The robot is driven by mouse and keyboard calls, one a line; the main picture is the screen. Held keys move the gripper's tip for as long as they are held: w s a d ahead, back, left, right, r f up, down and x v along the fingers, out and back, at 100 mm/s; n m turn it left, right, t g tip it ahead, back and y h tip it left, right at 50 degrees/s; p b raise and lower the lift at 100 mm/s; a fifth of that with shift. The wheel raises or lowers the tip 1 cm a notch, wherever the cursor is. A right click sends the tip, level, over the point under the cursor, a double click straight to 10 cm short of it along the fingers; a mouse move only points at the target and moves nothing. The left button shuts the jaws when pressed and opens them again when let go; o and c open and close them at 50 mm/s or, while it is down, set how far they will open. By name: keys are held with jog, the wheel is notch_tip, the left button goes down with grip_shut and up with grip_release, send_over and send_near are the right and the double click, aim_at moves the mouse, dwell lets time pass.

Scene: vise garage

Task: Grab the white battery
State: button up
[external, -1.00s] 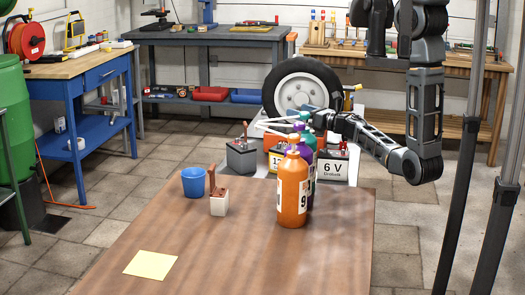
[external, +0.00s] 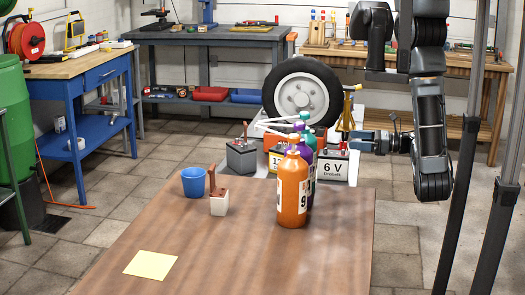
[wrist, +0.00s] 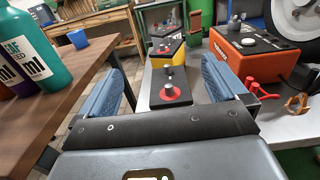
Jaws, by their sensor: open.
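The white battery (external: 332,168) has a white face marked "6 V" and a dark top. It stands on the white surface behind the brown table, partly hidden by bottles in the external view. In the wrist view its black top (wrist: 168,88), with a red ring around a post, shows between the two blue fingers. My gripper (external: 358,144) is at the right of this battery in the external view. In the wrist view my gripper (wrist: 163,72) is open, with one finger on each side of the battery top. Whether the fingers touch it, I cannot tell.
A yellow battery (wrist: 167,52) stands just beyond the white one. An orange box (wrist: 248,50) is close on the right, by the wheel (external: 301,92). An orange bottle (external: 293,190) and others stand on the brown table (external: 240,255). A grey battery (external: 241,157) is farther left.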

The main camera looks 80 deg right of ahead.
send_near(334, 157)
jog(key=w+d, duration=0.1)
jog(key=w+d+f, duration=0.1)
jog(key=shift+w+d+f, duration=0.15)
jog(key=shift+w+d, duration=0.05)
jog(key=shift+d, duration=0.1)
jog(key=shift+w+d+p, duration=0.1)
jog(key=shift+w+p, duration=0.65)
jog(key=shift+w, duration=1.1)
jog(key=shift+w+p, duration=0.65)
jog(key=shift+w, duration=1.4)
grip_shut()
